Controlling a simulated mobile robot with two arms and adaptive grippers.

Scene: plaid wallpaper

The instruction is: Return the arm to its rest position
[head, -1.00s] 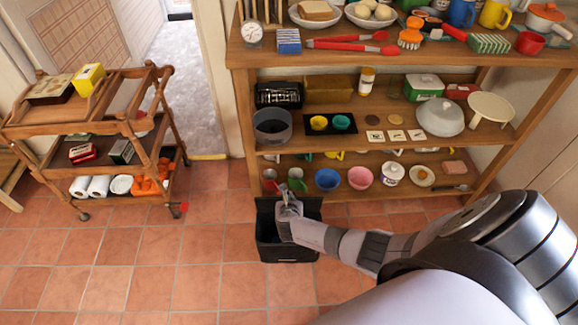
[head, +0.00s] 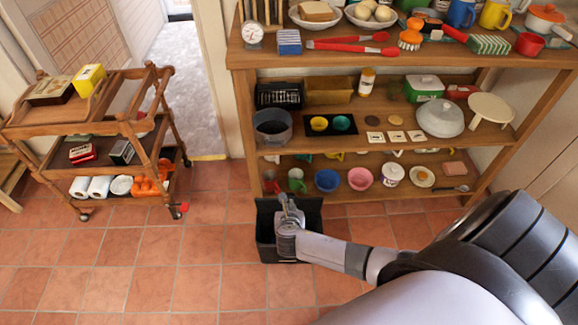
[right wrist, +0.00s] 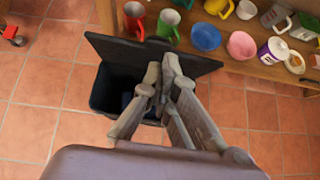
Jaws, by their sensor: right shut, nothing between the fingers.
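My right gripper (head: 287,201) is above the open black bin (head: 270,243) on the floor in the head view. In the right wrist view, the gripper (right wrist: 168,62) points out over the bin (right wrist: 103,90), with its fingers together and nothing between them. The fingers and arm cover part of the bin's opening. Something dark blue shows inside the bin, too dim to identify. My right arm comes in from the lower right. My left gripper is out of view.
A wooden shelf unit (head: 400,57) stands behind the bin, loaded with dishes and cups. Its lowest shelf holds a green mug (head: 297,180) and a blue bowl (head: 327,180) close to the gripper. A wooden trolley (head: 60,129) stands at the left. The tiled floor (head: 150,270) between is clear.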

